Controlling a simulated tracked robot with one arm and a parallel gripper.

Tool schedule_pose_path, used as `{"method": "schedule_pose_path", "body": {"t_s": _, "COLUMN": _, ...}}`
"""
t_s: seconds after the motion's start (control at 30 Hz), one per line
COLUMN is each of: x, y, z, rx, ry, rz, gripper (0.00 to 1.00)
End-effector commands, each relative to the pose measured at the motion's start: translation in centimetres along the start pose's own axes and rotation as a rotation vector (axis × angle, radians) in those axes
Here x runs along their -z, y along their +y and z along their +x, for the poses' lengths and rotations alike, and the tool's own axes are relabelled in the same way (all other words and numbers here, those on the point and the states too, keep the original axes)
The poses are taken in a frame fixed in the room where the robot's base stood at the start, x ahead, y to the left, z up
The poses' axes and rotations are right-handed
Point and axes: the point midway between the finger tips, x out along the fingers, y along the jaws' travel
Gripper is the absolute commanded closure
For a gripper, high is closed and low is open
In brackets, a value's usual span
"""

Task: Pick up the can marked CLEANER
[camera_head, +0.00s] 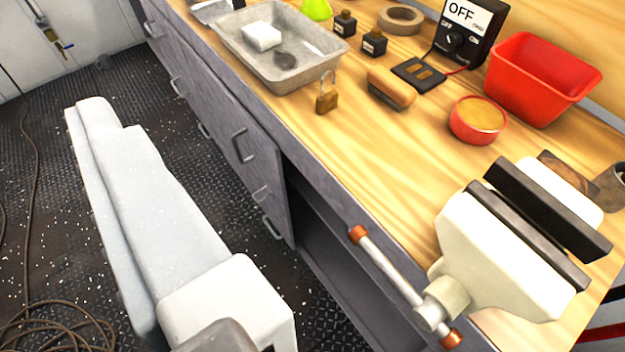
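No can with a readable CLEANER marking shows in the head camera view. A low round red tin (478,119) with a yellowish top sits on the wooden bench; I see no lettering on it. A long pale body (165,215), which looks like part of my own arm, stretches over the floor at the left, apart from the bench. I cannot make out two fingertips on it or anything held.
The wooden bench (385,170) carries a metal tray (262,72), small dark bottles (374,43), a padlock (327,98), a brush (391,88), a red bin (540,80), a switch box (468,35) and a large vise (500,245). A cable (60,320) coils on the floor.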

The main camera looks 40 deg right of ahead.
Motion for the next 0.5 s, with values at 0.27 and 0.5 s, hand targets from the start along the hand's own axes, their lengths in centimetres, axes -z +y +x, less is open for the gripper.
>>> {"method": "schedule_pose_path", "body": {"t_s": 0.27, "x": -5.4, "y": 3.1, "z": 11.3, "rx": -0.062, "ry": 0.033, "rz": 0.132, "gripper": 0.17}}
{"method": "schedule_pose_path", "body": {"t_s": 0.5, "x": -11.9, "y": 7.5, "z": 18.8, "rx": -0.167, "ry": 0.073, "rz": 0.226, "gripper": 0.17}}
